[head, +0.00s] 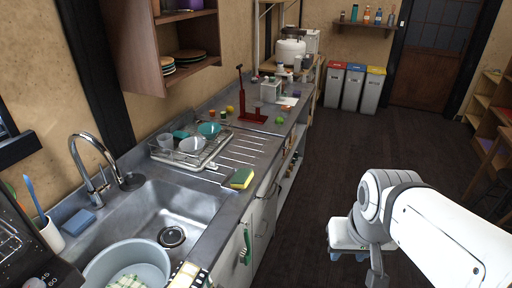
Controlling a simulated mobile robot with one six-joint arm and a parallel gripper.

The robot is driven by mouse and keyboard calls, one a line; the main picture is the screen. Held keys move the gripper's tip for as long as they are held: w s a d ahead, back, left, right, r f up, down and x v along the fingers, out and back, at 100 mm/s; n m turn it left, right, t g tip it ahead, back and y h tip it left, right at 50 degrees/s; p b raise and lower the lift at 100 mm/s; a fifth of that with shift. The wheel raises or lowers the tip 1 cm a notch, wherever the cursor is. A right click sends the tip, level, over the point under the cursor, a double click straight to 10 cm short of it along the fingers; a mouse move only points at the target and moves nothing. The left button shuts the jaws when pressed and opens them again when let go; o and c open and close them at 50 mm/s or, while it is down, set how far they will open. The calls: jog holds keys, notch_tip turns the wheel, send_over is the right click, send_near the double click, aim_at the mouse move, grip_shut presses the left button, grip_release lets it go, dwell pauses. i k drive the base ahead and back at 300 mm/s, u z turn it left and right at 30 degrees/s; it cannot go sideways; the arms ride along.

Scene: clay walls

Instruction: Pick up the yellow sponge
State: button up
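The yellow sponge (241,178), with a green layer, lies on the metal counter near its front edge, just right of the sink basin. My gripper (374,277) is at the lower right, over the dark floor and well to the right of the sponge and the counter. The gripper points down and is partly cut off by the bottom edge of the picture. Its fingers are too little shown to tell whether it is open or shut. Nothing covers the sponge.
The sink (155,215) with a faucet (91,170) lies left of the sponge, with a grey basin (128,262) in front. A dish rack (192,150) and a red stand (252,116) stand behind. A blue sponge (79,222) lies at the sink's left. The floor (330,165) right of the counter is clear.

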aim_at(242, 178)
jog(key=i, duration=0.9)
jog(key=u, duration=0.05)
